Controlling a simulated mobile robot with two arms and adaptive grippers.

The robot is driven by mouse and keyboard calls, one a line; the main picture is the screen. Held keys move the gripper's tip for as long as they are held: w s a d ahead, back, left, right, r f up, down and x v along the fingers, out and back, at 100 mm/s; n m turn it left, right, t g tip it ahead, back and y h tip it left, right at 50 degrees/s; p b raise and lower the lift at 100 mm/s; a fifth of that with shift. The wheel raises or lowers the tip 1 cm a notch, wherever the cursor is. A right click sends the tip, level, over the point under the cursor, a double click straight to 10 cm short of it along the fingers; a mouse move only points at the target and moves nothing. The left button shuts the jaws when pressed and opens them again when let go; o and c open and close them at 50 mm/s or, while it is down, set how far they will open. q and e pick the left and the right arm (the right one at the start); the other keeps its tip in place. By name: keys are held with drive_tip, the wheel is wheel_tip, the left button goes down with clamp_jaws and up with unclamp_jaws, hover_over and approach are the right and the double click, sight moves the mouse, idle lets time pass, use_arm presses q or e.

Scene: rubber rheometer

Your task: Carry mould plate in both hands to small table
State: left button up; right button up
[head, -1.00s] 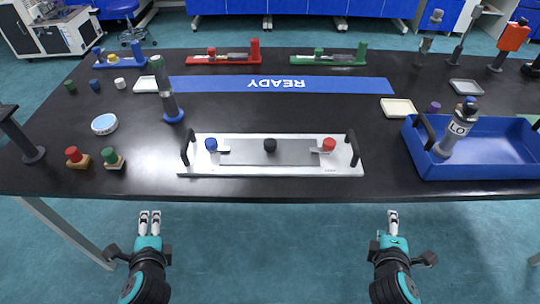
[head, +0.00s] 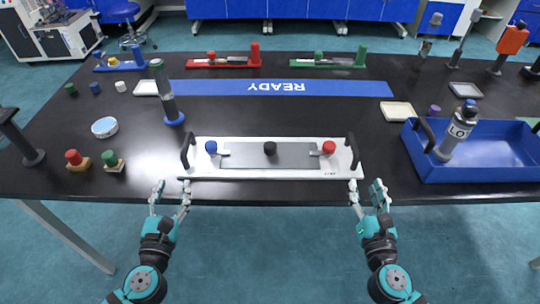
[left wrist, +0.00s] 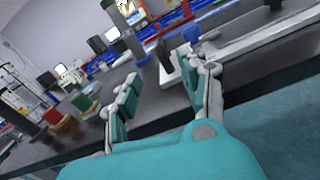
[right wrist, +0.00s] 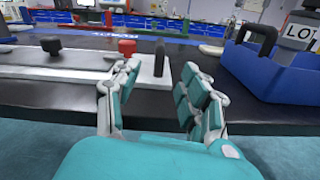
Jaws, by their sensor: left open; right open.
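The mould plate (head: 230,172) is a flat silver tray lying on the black table near its front edge. It has a grey centre panel, blue, black and red knobs, and a black upright handle at each end. My left gripper (head: 171,187) is open and empty just in front of the left handle (head: 185,151). My right gripper (head: 367,186) is open and empty just in front of the right handle (head: 353,153). In the right wrist view the right handle (right wrist: 159,60) stands ahead between the open fingers. Neither gripper touches the plate. I cannot identify the small table in these views.
A blue tray (head: 455,174) with a bottle marked LOT (head: 459,128) stands right of the plate. A grey cylinder on a blue base (head: 164,92) stands behind left. Red and green knobbed blocks (head: 77,160) sit at the left. A blue READY strip (head: 330,88) lies behind.

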sight(189, 135)
use_arm(q)
drive_tip(key=w, duration=1.5)
drive_tip(key=shift+w+d, duration=0.15)
drive_tip(key=shift+w, duration=0.15)
use_arm(e)
drive_tip(key=w, duration=1.5)
drive_tip(key=shift+w+d, duration=0.15)
drive_tip(key=shift+w, duration=0.15)
use_arm(q)
clamp_jaws()
use_arm(e)
clamp_jaws()
use_arm(q)
drive_tip(key=shift+w+r, duration=0.1)
drive_tip(key=shift+r, duration=0.15)
use_arm(e)
drive_tip(key=shift+w+r, duration=0.1)
drive_tip(key=shift+r, duration=0.15)
